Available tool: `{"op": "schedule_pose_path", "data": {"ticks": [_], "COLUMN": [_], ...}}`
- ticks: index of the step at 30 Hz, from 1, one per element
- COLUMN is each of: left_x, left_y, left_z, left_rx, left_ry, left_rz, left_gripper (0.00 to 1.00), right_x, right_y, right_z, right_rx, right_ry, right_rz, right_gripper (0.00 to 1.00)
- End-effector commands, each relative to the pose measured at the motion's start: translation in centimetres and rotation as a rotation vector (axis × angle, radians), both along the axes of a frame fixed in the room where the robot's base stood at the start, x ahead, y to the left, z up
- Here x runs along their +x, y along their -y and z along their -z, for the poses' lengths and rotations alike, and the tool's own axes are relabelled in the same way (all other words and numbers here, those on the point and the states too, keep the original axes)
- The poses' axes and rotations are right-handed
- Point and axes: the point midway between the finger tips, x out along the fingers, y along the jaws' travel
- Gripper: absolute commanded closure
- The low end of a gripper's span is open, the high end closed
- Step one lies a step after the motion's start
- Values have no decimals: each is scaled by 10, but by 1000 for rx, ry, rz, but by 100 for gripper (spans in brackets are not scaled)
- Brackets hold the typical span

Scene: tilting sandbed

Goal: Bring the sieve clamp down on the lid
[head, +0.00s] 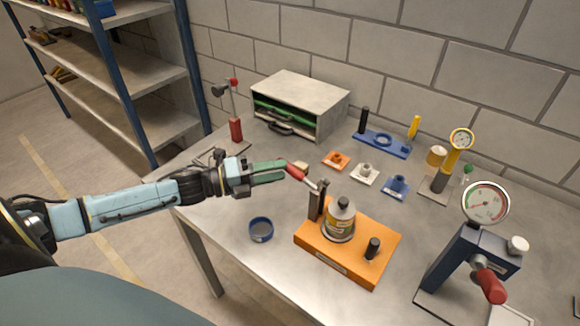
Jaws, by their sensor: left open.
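The sieve clamp has an orange base (318,257) on the table, with dark posts and a lever ending in a red handle (297,171). The lever is raised and leans up to the left, off the lid. A grey canister-like sieve (339,228) with a yellowish label stands on the base, its lid (343,204) on top. My left gripper (283,170), with green fingers, is open at the free end of the red handle. I cannot tell whether the handle lies between the fingers or whether they touch. My right gripper is not in view.
A blue-rimmed dish (261,229) stands left of the base. A dial press with a red handle (489,286) stands at the right. Small orange, white and blue blocks (396,186) lie behind the clamp. A grey cabinet (301,97) stands at the back. The front table strip is clear.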

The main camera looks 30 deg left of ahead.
Motion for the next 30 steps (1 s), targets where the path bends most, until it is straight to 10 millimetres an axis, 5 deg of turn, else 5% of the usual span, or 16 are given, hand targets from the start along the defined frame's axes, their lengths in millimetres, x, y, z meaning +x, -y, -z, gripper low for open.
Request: {"op": "schedule_pose_path", "data": {"ticks": [9,21,30], "left_x": [26,30,30], "left_y": [23,27,27], "left_z": [-1,0,0], "left_rx": [1,1,1], "left_ry": [1,0,0], "left_rz": [-1,0,0], "left_gripper": [59,59,98], "right_x": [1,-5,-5], "right_y": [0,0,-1], "right_z": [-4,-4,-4], "right_rx": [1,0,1], "right_ry": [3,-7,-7], "right_rz": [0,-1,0], "right_gripper": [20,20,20]}}
